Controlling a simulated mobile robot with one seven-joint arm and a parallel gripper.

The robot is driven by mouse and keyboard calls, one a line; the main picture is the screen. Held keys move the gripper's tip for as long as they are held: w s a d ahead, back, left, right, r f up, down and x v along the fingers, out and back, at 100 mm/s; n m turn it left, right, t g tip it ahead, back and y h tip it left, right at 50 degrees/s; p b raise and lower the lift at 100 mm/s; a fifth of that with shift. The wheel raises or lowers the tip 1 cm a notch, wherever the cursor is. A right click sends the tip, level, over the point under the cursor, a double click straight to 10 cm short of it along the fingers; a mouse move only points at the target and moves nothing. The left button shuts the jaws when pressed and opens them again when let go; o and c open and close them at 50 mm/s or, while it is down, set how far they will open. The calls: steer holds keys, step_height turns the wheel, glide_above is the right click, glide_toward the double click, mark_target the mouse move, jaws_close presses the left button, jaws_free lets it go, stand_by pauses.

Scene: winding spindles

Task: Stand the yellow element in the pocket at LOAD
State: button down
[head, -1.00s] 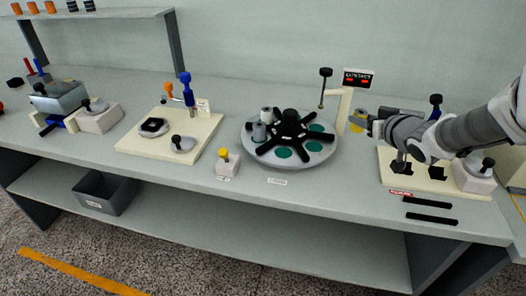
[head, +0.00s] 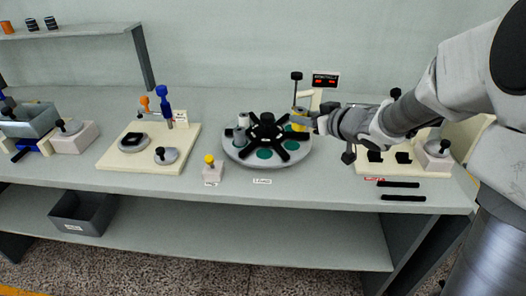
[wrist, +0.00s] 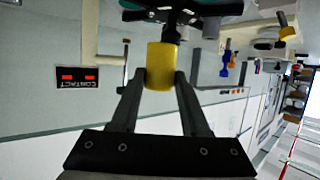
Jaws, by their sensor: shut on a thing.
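The yellow element (head: 299,113) is a short yellow cylinder. My gripper (head: 306,121) is shut on it, over the right rear part of the round turntable (head: 232,152). In the wrist view the yellow element (wrist: 160,66) sits between the two fingertips (wrist: 160,80), near the black spider. The turntable has a black several-armed spider (head: 267,132) and green pockets (head: 264,154). The LOAD label (head: 262,181) is on the bench edge in front of it, and the pocket nearest to it looks empty. Whether the element touches the turntable I cannot tell.
Grey cylinders (head: 240,135) stand at the turntable's left. A post with a black knob (head: 296,76) and the CONTACT sign (head: 326,80) stand behind my gripper. A small block with a yellow knob (head: 210,161) is at the front left. A cream board (head: 115,156) lies farther left.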

steer(key=a+f+b, duration=0.1)
steer(key=a+f, duration=0.1)
steer(key=a, duration=0.1)
steer(key=a+f+b, duration=0.1)
steer(key=a+b, duration=0.1)
steer(key=a, duration=0.1)
steer(key=a+f+b, duration=0.1)
steer(key=a+f, duration=0.1)
steer(key=a, duration=0.1)
steer(key=shift+w+f+b, duration=0.35)
steer(key=shift+f+b, duration=1.1)
steer(key=shift+f, duration=0.85)
steer(key=shift+f, duration=0.2)
steer(key=shift+c, duration=1.9)
jaws_free()
steer(key=shift+r, duration=0.1)
